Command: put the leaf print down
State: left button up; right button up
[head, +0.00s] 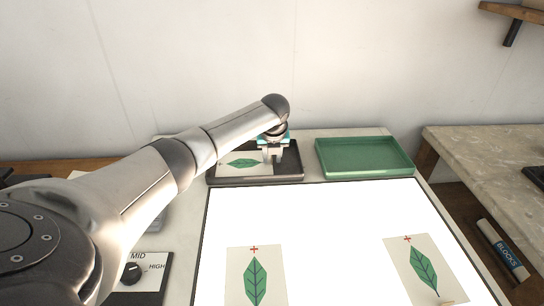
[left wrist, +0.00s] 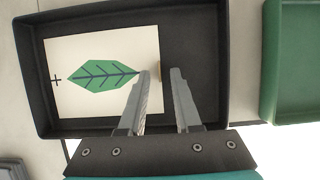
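A leaf print, a cream card with a green leaf and a dark cross (left wrist: 100,75), lies in the black tray (left wrist: 200,20). In the head view the print (head: 240,163) is partly behind my left gripper (head: 272,160). In the left wrist view the gripper (left wrist: 163,72) is at the print's right edge, where a small tan tab shows between its fingers. The fingers are apart, with a gap beside the tab. Two other leaf prints with red crosses lie on the bright light table, one at front centre (head: 256,277) and one at right, tilted (head: 425,270). My right gripper is not in view.
A green tray (head: 365,157) stands right of the black tray and looks empty. The light table (head: 330,220) has bare room between and behind its prints. A control box with a knob (head: 132,272) is at the left. A stone-topped bench (head: 490,150) stands at right.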

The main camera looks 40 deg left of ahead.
pick_arm(q)
jog(key=p+v, duration=0.3)
jog(key=v, duration=0.9)
jog(key=shift+r+p, duration=0.2)
jog(key=shift+p, duration=0.15)
jog(key=shift+w, duration=0.1)
